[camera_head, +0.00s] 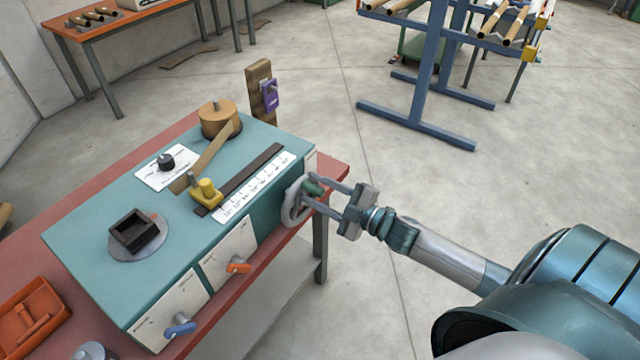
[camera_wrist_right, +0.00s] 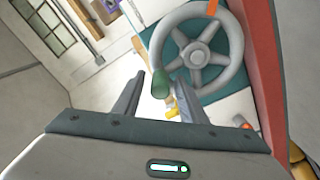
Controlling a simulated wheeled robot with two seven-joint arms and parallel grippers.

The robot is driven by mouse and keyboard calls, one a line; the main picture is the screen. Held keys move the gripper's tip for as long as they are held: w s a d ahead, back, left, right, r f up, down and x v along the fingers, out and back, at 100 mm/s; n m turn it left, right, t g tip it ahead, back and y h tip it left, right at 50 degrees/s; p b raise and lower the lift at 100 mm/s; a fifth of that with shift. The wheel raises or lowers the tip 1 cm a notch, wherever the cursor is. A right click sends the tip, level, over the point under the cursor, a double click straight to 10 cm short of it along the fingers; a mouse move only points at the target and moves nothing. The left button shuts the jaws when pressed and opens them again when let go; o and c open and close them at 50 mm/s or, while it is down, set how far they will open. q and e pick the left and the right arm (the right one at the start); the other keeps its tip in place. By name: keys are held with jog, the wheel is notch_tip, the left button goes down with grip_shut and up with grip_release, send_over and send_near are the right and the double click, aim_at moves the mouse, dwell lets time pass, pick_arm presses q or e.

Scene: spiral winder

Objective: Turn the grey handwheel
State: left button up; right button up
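The grey handwheel (camera_head: 288,205) is on the right end of the teal machine box, with a green knob (camera_head: 313,187) near its rim. In the right wrist view the spoked handwheel (camera_wrist_right: 199,56) is at upper right, and the green knob (camera_wrist_right: 160,84) is at its lower left. My right gripper (camera_head: 311,190) comes in from the right with its fingers spread. In the right wrist view the green knob shows between the fingertips of my right gripper (camera_wrist_right: 160,87), with gaps on both sides. I see no clear contact. My left gripper is not in view.
The teal box (camera_head: 90,225) stands on a red bench (camera_head: 335,172). Its front has an orange handle (camera_head: 238,265) and a blue handle (camera_head: 180,326). On top are a yellow slider (camera_head: 206,191), a wooden spool (camera_head: 220,118) and a black knob (camera_head: 166,161).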

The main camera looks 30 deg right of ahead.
jog(key=shift+s+d, duration=0.1)
jog(key=shift+s, duration=0.05)
jog(key=shift+s+d+f+b, duration=0.15)
jog(key=shift+s+d+b, duration=0.15)
jog(key=shift+s, duration=0.25)
jog(key=b+v, duration=0.4)
jog(key=v, duration=1.1)
jog(key=shift+s, duration=0.4)
jog(key=shift+d, duration=0.15)
